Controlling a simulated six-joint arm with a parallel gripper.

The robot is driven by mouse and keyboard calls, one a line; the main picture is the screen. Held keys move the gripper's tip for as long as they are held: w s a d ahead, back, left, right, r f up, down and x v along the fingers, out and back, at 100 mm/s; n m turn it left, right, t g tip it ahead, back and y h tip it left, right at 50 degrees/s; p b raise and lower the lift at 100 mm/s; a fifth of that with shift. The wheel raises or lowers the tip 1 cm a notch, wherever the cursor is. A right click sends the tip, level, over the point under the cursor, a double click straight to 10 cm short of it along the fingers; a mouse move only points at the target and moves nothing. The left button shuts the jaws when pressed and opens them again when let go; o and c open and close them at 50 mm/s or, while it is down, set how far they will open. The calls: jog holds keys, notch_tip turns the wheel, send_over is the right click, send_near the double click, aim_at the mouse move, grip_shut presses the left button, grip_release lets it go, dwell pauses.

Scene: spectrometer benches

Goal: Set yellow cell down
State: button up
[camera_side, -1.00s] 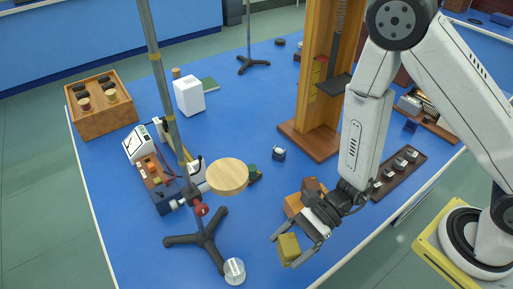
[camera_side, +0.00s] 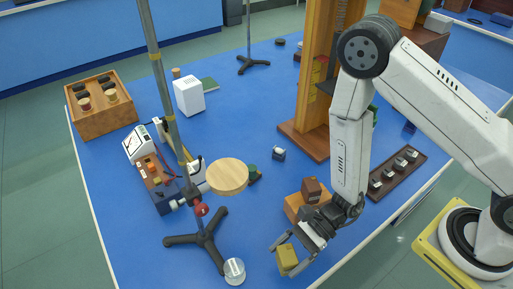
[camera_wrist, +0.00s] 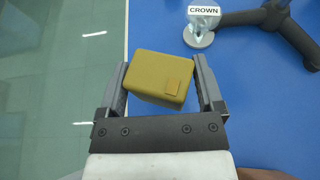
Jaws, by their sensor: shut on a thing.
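The yellow cell (camera_side: 287,258) is a small mustard-yellow block with a raised patch on one face. In the wrist view the yellow cell (camera_wrist: 160,78) sits between the two fingers, slightly tilted. My gripper (camera_side: 294,256) is shut on it near the front edge of the blue table; the fingers also show in the wrist view (camera_wrist: 161,85). I cannot tell whether the cell touches the table or hangs just above it.
A clear disc labelled CROWN (camera_wrist: 203,28) and the dark tripod foot (camera_side: 205,243) stand left of my gripper in the side view. An orange-brown block (camera_side: 303,203) lies just behind it. A round wooden disc (camera_side: 228,176) is farther back. The table's edge (camera_side: 350,255) runs close by.

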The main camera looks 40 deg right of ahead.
aim_at(287, 263)
jog(key=shift+f, duration=1.45)
jog(key=shift+f, duration=0.6)
jog(key=o, duration=1.1)
jog(key=shift+r, duration=0.25)
jog(key=shift+r, duration=0.45)
jog(key=shift+v, duration=5.95)
jog(key=shift+f, duration=0.1)
